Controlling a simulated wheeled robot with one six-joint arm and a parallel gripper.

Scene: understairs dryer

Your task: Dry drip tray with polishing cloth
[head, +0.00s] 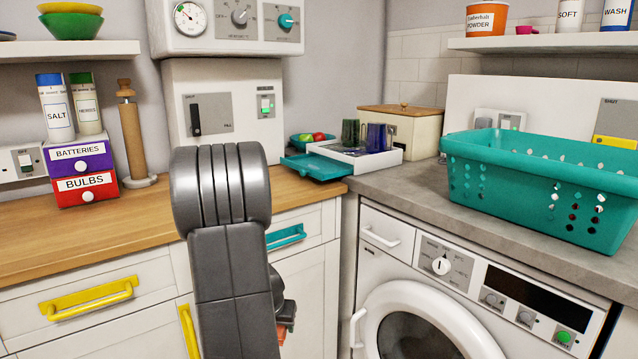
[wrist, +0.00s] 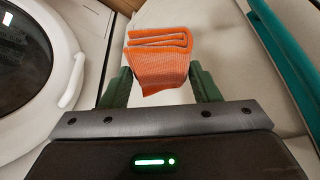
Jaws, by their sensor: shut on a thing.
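The polishing cloth is an orange, ribbed, folded cloth (wrist: 160,66) between the green fingers of my gripper (wrist: 161,84) in the wrist view. My gripper is shut on it. In the head view only a small orange bit of the cloth (head: 282,334) shows low behind my arm. A shallow teal tray (head: 316,168), which looks like the drip tray, lies at the back corner of the counter, in front of a white tray (head: 385,160). My gripper is well below and apart from it, in front of the cabinets. Whether the teal tray is wet cannot be told.
Two mugs (head: 377,137) stand on the white tray, with a small teal bowl (head: 312,140) behind. A teal laundry basket (head: 545,185) stands above the dryer (head: 435,290). Drawer handles (head: 286,237) stick out near my arm.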

